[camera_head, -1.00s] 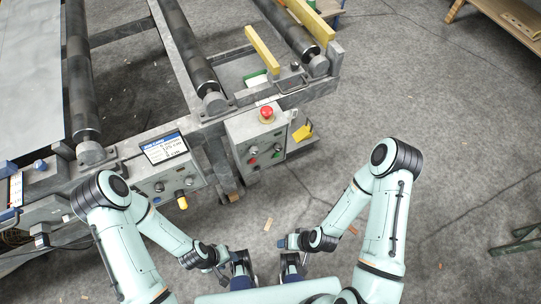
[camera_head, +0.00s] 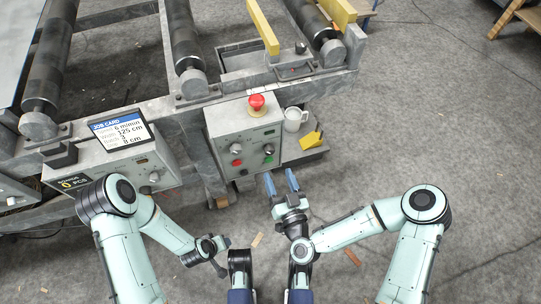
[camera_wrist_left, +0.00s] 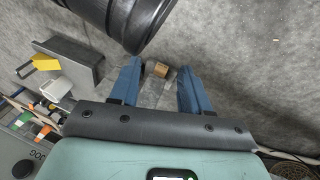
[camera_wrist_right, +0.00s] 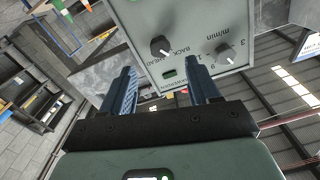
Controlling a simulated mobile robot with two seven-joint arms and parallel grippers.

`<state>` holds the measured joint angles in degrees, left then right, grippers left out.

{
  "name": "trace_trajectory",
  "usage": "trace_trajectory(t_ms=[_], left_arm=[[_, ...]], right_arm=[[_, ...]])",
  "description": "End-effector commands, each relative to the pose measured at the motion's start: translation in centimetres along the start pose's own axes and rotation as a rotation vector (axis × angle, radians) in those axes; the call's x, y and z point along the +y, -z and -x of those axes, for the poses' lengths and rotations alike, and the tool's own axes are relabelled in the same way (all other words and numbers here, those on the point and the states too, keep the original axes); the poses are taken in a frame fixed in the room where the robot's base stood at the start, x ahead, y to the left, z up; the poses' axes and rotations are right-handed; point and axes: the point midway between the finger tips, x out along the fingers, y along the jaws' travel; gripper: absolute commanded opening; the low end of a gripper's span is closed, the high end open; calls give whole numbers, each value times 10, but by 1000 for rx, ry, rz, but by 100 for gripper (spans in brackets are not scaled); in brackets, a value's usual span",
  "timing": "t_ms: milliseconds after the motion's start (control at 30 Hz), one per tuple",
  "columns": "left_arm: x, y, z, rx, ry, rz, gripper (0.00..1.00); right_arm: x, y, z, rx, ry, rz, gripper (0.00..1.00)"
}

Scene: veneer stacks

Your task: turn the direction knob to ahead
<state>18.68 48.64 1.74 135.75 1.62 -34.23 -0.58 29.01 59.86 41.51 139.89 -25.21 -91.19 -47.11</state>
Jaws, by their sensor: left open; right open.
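The direction knob (camera_head: 268,148) is a small dark knob on the front of the grey control box (camera_head: 222,122). In the right wrist view the direction knob (camera_wrist_right: 161,45) is close, beside the words BACK and AHEAD. Its light mark seems to face the BACK side, but I cannot be sure. My right gripper (camera_head: 282,183) is open and empty, just below and in front of the box, fingers towards it and apart from the knob. My left gripper (camera_head: 217,255) is low at the left of centre; the left wrist view shows its open, empty fingers (camera_wrist_left: 157,85).
A speed knob (camera_head: 237,150) marked m/min sits beside it, with a red button (camera_head: 236,162) below. A red mushroom button (camera_head: 256,102) tops the box. A white mug (camera_head: 294,119) and yellow object (camera_head: 311,140) stand right of it. A job card screen (camera_head: 118,131) is left.

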Motion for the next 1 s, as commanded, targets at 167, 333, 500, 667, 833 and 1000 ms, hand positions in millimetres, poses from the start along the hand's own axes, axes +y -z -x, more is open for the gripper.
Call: trace_trajectory(t_ms=[167, 333, 500, 667, 833, 1000], left_arm=[[-11, -14, -10, -43, 19, 10, 47], [-20, -26, -17, -79, 35, 19, 47], [-25, -33, -20, -101, 44, 25, 47], [-26, -34, -20, -106, 47, 26, 47], [-26, -34, -20, -106, 47, 26, 47], [-26, -34, -20, -105, 47, 26, 47]], right_arm=[[0, -1, -40, 2, -1, -1, 61], [0, -1, -67, 0, 0, -2, 61], [0, -1, -82, -1, -1, -2, 61], [-1, 0, -86, -3, 2, -2, 61], [-1, 0, -85, -3, 1, -2, 61], [0, 0, -85, -3, 1, -2, 9]])
